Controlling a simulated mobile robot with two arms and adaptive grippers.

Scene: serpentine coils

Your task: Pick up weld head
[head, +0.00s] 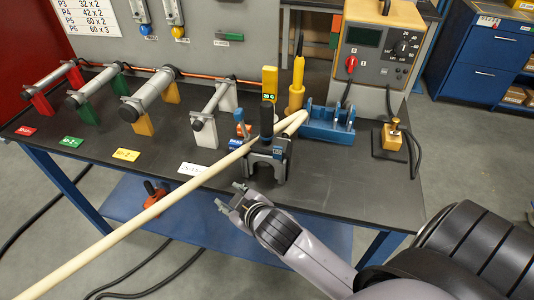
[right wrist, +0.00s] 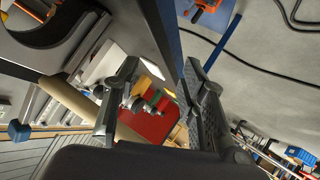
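A grey arch-shaped tool with an upright black handle, which looks like the weld head (head: 267,162), stands on the dark bench top near its front edge. A dark curved part at the upper left of the right wrist view (right wrist: 38,32) looks like the same tool, close and partly cut off. My right gripper (head: 232,199) is in front of the bench edge, below and left of the tool and apart from it. In the right wrist view (right wrist: 165,95) its two fingers are spread with nothing held between them. My left gripper is not in view.
Behind stand a blue fixture (head: 328,124), a yellow torch-like object (head: 297,85) and a power unit (head: 376,50). A brass piece (head: 392,137) stands right. Pipes on coloured stands (head: 152,95) fill the left.

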